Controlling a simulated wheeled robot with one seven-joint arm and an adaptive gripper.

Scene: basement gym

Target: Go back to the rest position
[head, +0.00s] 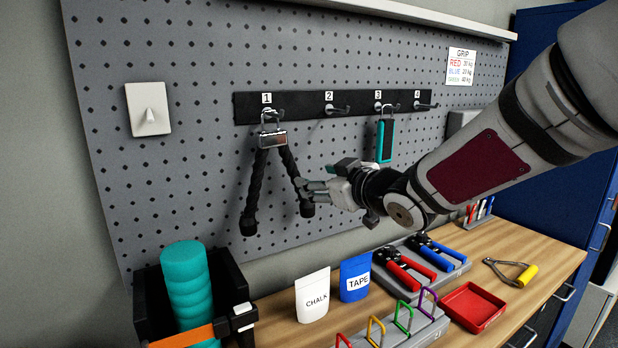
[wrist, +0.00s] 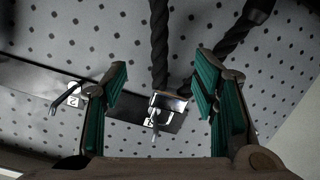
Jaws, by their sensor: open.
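My gripper (head: 318,191) is open in front of the pegboard, just right of the lower part of a black rope attachment (head: 288,172) hanging from hook 1 (head: 268,113). In the wrist view my gripper (wrist: 160,98) shows its two teal-padded fingers spread apart with nothing held. The rope's metal clip (wrist: 168,103) and black twisted strands (wrist: 160,45) appear beyond the fingers in that view. My arm reaches in from the upper right of the head view.
A teal-and-black handle (head: 385,140) hangs from hook 3; hooks 2 and 4 look empty. Below, the wooden bench (head: 545,262) holds a chalk bag (head: 313,296), a tape bag (head: 355,279), hand grips (head: 404,268), a red tray (head: 474,307) and a black bin (head: 145,312) with a teal roller.

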